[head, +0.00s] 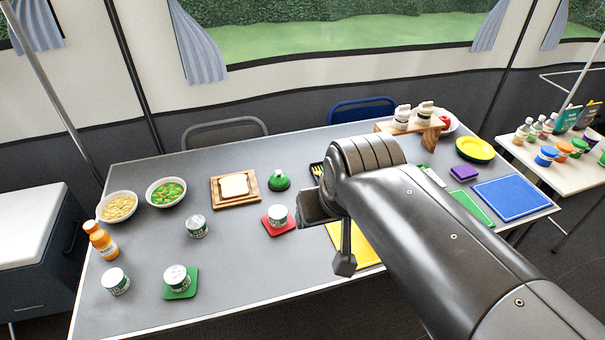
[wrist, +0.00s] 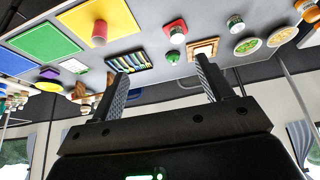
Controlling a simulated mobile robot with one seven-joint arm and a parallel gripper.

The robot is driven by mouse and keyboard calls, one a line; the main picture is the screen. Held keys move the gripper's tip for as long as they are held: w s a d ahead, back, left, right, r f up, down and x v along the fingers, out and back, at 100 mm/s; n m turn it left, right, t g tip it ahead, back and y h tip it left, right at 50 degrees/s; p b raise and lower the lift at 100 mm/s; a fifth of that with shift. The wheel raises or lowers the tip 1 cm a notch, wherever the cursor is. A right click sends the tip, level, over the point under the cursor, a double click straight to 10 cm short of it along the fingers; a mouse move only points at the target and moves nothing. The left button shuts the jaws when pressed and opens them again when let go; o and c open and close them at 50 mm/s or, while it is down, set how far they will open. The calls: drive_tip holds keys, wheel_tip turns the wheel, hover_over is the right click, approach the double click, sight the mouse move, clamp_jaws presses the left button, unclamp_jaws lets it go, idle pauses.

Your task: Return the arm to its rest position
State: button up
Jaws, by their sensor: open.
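My arm reaches in from the lower right of the head view, over the right half of the grey table (head: 240,262). My gripper (head: 328,236) is above the table, near a yellow mat (head: 366,258) that the arm partly covers. In the wrist view, which is upside down, my gripper (wrist: 163,68) has its two fingers wide apart with nothing between them. A cutlery tray (wrist: 130,60) and a wooden board with bread (wrist: 204,47) appear beyond the fingertips. The gripper seems apart from everything on the table.
A can on a red mat (head: 278,216) and a green-capped item (head: 279,180) stand left of the gripper. Bowls (head: 166,192), an orange bottle (head: 101,240) and cans (head: 115,281) are farther left. A wooden stand (head: 428,132) is behind the arm; a blue mat (head: 511,197) lies right.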

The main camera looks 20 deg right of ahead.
drive_tip(key=shift+s+a+r, duration=0.1)
drive_tip(key=shift+s+a, duration=0.2)
drive_tip(key=shift+s, duration=0.3)
